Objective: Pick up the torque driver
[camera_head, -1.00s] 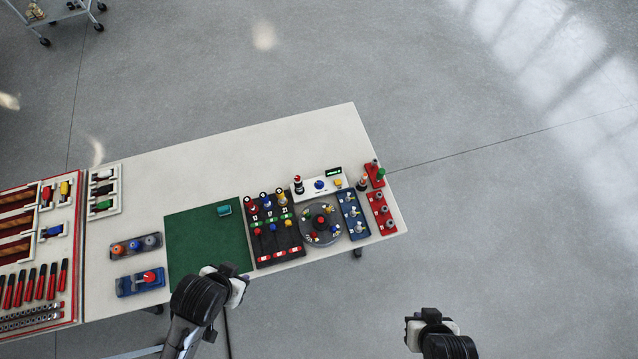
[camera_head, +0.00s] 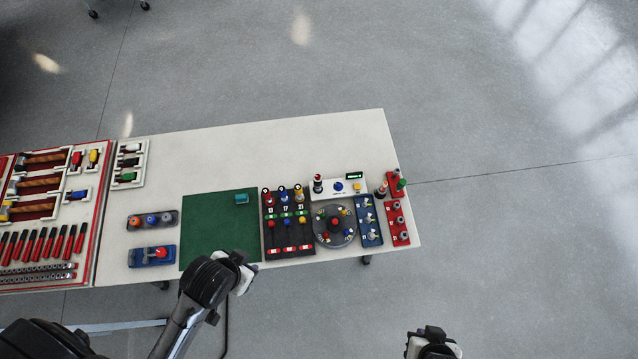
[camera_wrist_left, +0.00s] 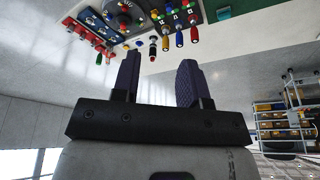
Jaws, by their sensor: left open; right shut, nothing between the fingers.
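I cannot tell for certain which item is the torque driver. Upright drivers with red, blue and yellow handles stand at the back of a numbered black rack (camera_head: 288,235). My right gripper (camera_head: 432,335) is shut and empty, low in the head view, over the floor.
The white table (camera_head: 270,150) is bare along its back. The green mat (camera_head: 215,225) carries a small teal block (camera_head: 241,198). Right of the rack are a round carousel (camera_head: 335,238), a blue rack (camera_head: 368,222) and red racks (camera_head: 397,222). Tool trays fill the left end.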

